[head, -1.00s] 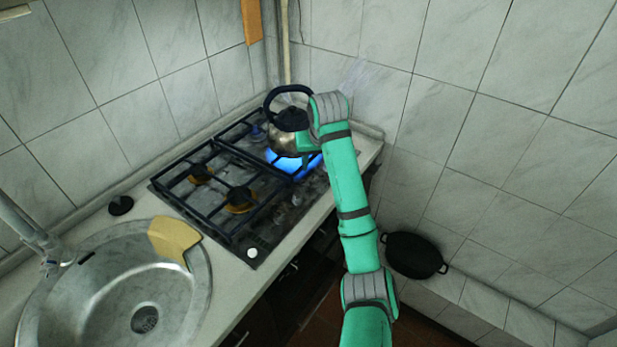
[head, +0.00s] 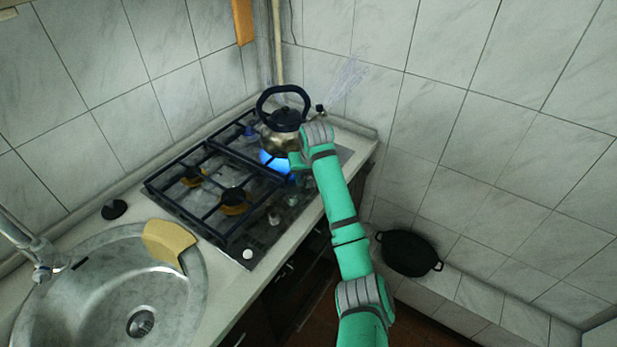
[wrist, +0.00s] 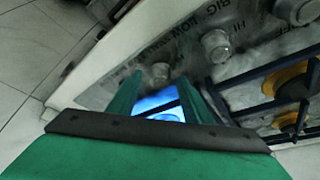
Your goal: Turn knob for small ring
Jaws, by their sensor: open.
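The hob's knobs run along its front edge. One grey knob (wrist: 160,72) shows between my gripper's fingertips in the wrist view, and I cannot tell if they touch it. A second grey knob (wrist: 217,45) is right of the fingers, and another (wrist: 297,10) is at the top right. In the head view, the nearer grey knobs (head: 273,217) (head: 291,199) are visible. My gripper (wrist: 162,80) is open; in the head view it (head: 296,160) is low in front of the kettle. A blue flame (head: 272,160) burns under the kettle. Printed labels are partly readable; no ring mark is clear.
A metal kettle (head: 281,140) with a black handle stands on the back right burner, steam rising at its spout. A white round piece (head: 248,254) is at the hob's near corner. A sink (head: 100,310) is left, and a black pan (head: 408,253) is right.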

